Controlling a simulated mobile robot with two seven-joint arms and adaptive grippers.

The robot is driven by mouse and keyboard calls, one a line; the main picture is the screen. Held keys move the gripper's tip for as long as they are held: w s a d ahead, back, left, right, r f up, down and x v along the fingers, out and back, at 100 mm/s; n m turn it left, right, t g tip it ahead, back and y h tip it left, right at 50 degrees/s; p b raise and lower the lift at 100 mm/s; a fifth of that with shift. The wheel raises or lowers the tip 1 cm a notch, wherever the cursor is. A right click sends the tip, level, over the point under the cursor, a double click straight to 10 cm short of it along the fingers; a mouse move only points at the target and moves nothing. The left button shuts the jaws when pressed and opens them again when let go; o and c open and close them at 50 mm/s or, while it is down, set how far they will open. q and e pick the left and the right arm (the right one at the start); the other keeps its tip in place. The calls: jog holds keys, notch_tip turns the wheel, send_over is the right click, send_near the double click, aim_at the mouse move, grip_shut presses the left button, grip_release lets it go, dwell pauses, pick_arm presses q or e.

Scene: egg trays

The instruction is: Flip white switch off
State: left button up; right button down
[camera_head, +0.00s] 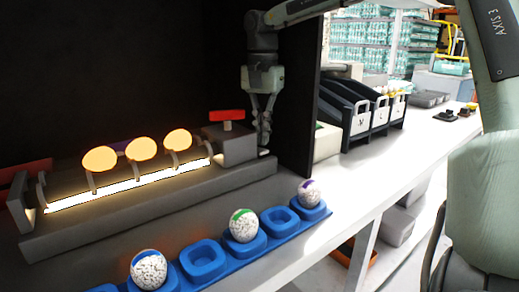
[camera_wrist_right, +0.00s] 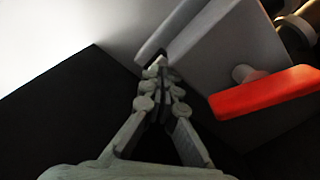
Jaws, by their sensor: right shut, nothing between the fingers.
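My right gripper (camera_head: 264,143) points down at the right end of the grey egg-lamp unit (camera_head: 140,213), beside its end box (camera_head: 238,146). Its fingers are shut with nothing between them. In the right wrist view the fingertips (camera_wrist_right: 160,70) are close to the side of the grey box (camera_wrist_right: 225,50); I cannot tell if they touch it. A small pale spot (camera_head: 264,153) shows by the fingertips; I cannot make out whether it is the white switch. The lamp strip (camera_head: 130,186) glows, and three eggs (camera_head: 141,148) above it are lit orange. My left gripper is not in view.
A red handle (camera_head: 227,115) stands on top of the end box, close to the gripper, also seen in the wrist view (camera_wrist_right: 265,92). A dark panel (camera_head: 300,90) stands right of the gripper. Blue egg holders (camera_head: 205,262) with speckled eggs (camera_head: 244,226) line the front.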

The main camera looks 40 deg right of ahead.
aim_at(262, 150)
jog(key=shift+f+b, duration=0.5)
jog(key=shift+f, duration=0.6)
dwell(0.3)
jog(key=shift+r, duration=0.2)
notch_tip(262, 150, up, 5)
jog(key=p, duration=0.4)
jog(key=shift+f, duration=0.2)
jog(key=shift+r, duration=1.05)
